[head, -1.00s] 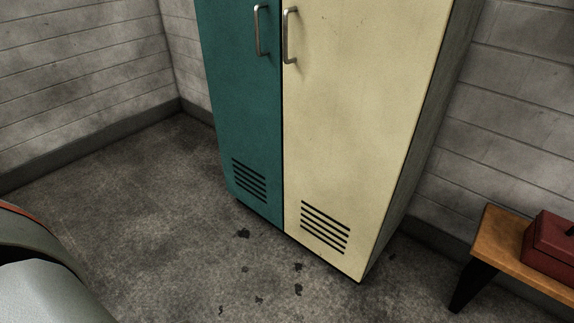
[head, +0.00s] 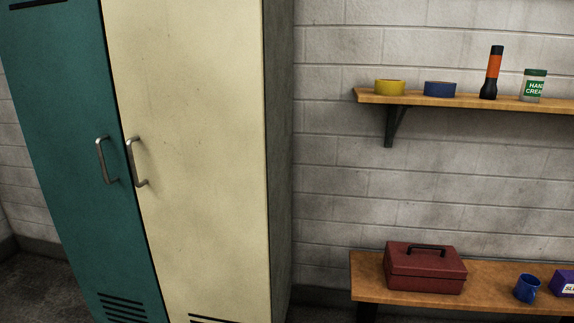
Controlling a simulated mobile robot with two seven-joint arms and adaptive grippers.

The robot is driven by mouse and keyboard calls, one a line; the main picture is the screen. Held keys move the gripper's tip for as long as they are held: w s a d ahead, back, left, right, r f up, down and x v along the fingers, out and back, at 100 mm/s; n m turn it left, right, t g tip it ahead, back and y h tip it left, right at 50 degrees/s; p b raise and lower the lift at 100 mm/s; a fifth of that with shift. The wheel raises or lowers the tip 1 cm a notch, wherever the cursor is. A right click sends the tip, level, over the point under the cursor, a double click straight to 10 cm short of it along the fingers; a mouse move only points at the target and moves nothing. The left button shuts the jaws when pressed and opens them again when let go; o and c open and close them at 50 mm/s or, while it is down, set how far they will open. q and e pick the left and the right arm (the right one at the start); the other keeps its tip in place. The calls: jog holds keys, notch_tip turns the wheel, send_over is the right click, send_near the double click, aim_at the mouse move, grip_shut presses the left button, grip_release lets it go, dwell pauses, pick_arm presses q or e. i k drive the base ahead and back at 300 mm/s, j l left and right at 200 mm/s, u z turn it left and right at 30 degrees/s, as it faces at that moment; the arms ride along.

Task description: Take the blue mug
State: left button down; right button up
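The blue mug (head: 527,289) stands on the wooden bench (head: 370,275) at the lower right of the head view. It is between a dark red toolbox (head: 425,268) on its left and a purple box (head: 564,284) on its right, apart from the toolbox. Neither of my grippers shows in the head view.
A teal and cream locker (head: 200,150) with both doors shut fills the left.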

aim_at(526, 289)
jog(key=z, duration=1.5)
jog(key=i+l, duration=0.2)
jog(key=i+l+u, duration=0.15)
jog(key=l, duration=0.3)
jog(key=i+l, duration=0.2)
jog(key=i+l+u, duration=0.15)
jog(key=l, duration=0.3)
jog(key=i+l, duration=0.2)
jog(key=l, duration=0.15)
jog(key=i+l+u, duration=0.15)
jog(key=l, duration=0.2)
jog(key=i+l, duration=0.15)
jog(key=l, duration=0.25)
jog(key=i+l+u, duration=0.1)
jog(key=i+l, duration=0.15)
jog(key=i+l+u, duration=0.15)
jog(key=l, duration=0.35)
jog(key=i, duration=0.4)
